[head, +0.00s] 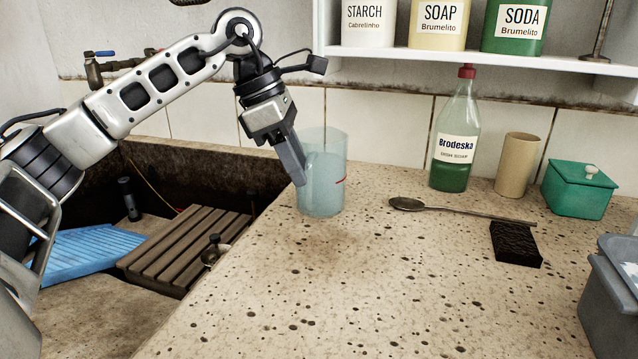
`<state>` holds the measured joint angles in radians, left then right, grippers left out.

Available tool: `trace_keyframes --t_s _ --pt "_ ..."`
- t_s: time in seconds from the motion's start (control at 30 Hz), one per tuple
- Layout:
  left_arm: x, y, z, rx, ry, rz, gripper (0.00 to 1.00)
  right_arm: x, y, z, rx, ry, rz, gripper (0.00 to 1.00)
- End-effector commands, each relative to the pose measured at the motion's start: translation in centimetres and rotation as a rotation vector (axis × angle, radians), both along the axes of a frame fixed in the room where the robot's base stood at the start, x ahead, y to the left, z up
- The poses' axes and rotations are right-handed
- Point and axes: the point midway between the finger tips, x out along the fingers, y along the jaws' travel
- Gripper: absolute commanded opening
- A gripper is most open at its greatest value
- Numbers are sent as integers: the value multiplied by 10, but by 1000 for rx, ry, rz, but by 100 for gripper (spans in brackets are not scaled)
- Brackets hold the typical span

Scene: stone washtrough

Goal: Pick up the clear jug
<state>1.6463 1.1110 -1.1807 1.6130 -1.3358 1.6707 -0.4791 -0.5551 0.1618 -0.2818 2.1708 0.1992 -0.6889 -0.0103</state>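The clear jug (326,190) is a bluish see-through cylinder with a small red mark on its side. It is upright at the left part of the speckled stone counter, close to the trough edge. My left gripper (292,172) reaches down from the upper left, with its grey fingers at the jug's left side, overlapping its edge. The fingers appear as one block, so I cannot tell whether they are open or closed on the jug's wall or a handle. Whether the jug's base touches the counter is also unclear. My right gripper is out of view.
A Brodeska bottle (456,140), cardboard tube (516,165) and green box (578,188) stand along the wall. A spoon (450,208), black block (515,243) and grey bin (612,305) are to the right. The sunken trough (180,160) lies left. The front counter is clear.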

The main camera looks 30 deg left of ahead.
Motion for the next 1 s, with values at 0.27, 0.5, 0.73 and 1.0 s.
trace_keyframes --t_s 0.27,0.5,0.73,1.0 --pt "7 -11 -32 1 1 0 37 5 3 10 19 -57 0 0" --pt "7 -11 -32 0 0 0 34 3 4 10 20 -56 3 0" --pt "7 -11 -32 0 0 0 0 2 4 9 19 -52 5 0" --pt "7 -11 -32 0 -2 -1 0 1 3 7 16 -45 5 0"
